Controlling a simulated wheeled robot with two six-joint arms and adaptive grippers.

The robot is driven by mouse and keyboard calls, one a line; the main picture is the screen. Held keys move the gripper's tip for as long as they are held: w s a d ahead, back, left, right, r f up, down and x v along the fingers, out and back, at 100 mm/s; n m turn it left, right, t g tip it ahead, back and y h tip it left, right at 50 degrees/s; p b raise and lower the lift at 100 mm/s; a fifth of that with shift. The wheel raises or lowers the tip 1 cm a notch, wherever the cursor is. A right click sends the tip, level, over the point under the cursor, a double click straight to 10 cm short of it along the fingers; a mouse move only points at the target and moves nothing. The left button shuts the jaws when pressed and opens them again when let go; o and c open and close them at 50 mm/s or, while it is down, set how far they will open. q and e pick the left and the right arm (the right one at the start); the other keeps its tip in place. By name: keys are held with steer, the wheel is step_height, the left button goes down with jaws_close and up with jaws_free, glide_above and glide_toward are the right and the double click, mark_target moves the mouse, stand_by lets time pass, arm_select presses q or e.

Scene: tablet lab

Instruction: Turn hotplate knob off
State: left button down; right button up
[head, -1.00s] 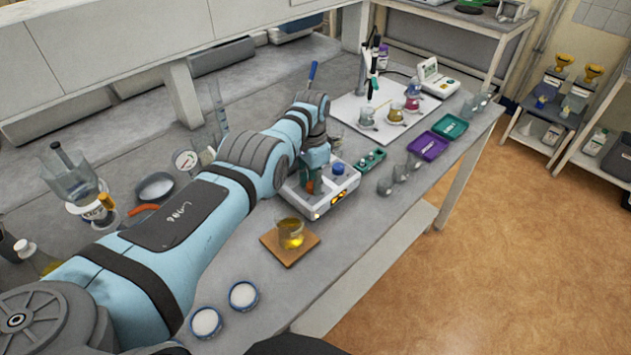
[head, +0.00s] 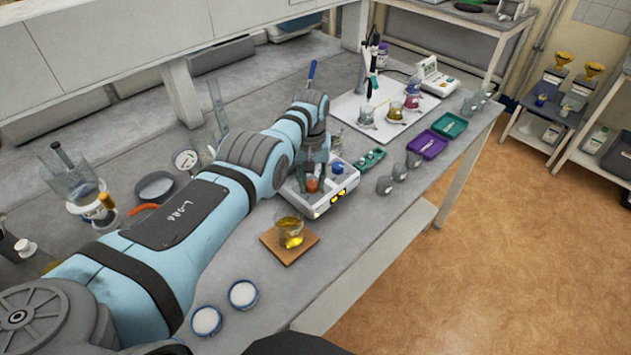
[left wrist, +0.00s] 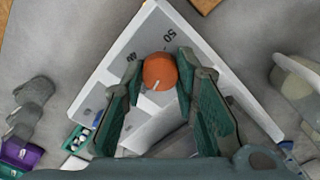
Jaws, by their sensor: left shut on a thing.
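The hotplate (head: 345,184) is a white unit on the bench, with lit yellow marks on its front edge. My left gripper (head: 313,177) points down over it and is shut on an orange-red knob (head: 312,185). In the left wrist view, the knob (left wrist: 160,71) sits between the two green-padded fingers, with a pale pointer line towards its lower edge. A blue knob (head: 337,167) stands on the same unit, clear of the fingers. My right gripper is out of view.
A beaker of yellow liquid (head: 290,232) stands on a wooden board (head: 271,242) just in front of the hotplate. A small green rack (head: 370,159) and grey glassware (head: 385,185) are to its right. Two blue-rimmed dishes (head: 243,295) lie near the front.

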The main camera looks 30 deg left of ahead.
arm_select(q)
steer(key=n, duration=0.7)
steer(key=shift+s+f, duration=0.25)
steer(key=n, duration=0.7)
stand_by(0.4)
steer(key=c, duration=1.2)
jaws_free()
steer(key=shift+r, duration=0.1)
steer(key=shift+c, duration=0.2)
steer(key=shift+s+r, duration=0.15)
steer(key=shift+r, duration=0.1)
